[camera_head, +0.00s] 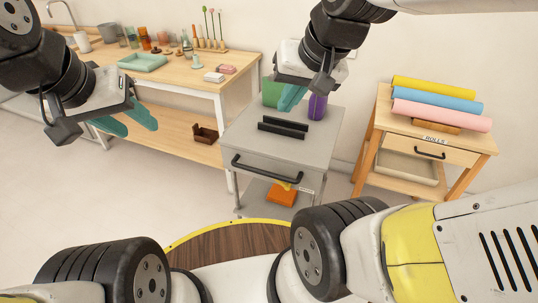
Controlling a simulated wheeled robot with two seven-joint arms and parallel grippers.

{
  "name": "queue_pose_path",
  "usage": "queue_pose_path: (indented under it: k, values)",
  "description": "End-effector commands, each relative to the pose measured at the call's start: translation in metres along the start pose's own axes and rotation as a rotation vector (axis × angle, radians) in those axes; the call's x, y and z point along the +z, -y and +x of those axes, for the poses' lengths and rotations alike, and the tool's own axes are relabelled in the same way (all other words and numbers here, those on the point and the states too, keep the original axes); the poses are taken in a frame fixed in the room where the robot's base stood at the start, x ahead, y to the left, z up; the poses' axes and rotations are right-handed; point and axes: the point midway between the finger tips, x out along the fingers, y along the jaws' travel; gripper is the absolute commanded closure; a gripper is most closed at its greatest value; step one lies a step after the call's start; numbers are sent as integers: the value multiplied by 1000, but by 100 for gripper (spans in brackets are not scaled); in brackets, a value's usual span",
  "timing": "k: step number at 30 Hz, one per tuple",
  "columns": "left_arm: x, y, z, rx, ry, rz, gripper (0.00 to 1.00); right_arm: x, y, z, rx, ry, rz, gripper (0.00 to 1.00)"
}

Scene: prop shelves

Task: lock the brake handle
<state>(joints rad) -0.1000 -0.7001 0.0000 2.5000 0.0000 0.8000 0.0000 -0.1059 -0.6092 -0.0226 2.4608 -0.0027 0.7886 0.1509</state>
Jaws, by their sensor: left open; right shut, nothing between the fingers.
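A grey cart (238,141) stands in the middle with a black bar handle (266,175) across its front. A small yellow piece (283,185), which looks like the brake handle, sits below the right end of the bar beside a small label (305,189); the label is too small to read and I cannot tell the piece's lock position. My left gripper (132,122) is open and empty, well left of the cart. My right gripper (291,99) is shut and empty, above the back of the cart top, apart from the yellow piece.
Two dark rails (284,128), a green item (271,92) and a purple item (317,106) are on the cart. An orange box (281,195) is low in it. A wooden bench (180,82) stands left, a rolls stand (460,143) right. Floor at left is clear.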

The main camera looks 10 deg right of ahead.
Motion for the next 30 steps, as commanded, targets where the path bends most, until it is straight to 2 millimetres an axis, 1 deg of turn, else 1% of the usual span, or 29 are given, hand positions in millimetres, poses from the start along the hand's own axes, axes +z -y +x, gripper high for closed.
queue_pose_path:
  k: [3,8,11,15,19,23,24,27,30]
  values:
    - [0,0,0,0,0,0,56,-19,-4,22,15,57,202,100]
    - [0,0,0,0,0,0,56,-44,-13,59,65,126,519,100]
    - [0,0,0,0,0,0,56,-57,-20,85,112,158,713,100]
    - [0,0,0,0,0,0,56,-71,-32,126,196,188,981,100]
    - [0,0,0,0,0,0,56,-78,-46,167,292,196,1223,100]
    - [0,0,0,0,0,0,56,-81,-62,210,398,179,1453,100]
    - [0,0,0,0,0,0,56,-80,-68,224,434,169,1522,100]
    - [0,0,0,0,0,0,56,-78,-80,254,516,135,1678,100]
    - [0,0,0,0,0,0,56,-74,-92,280,585,94,1805,100]
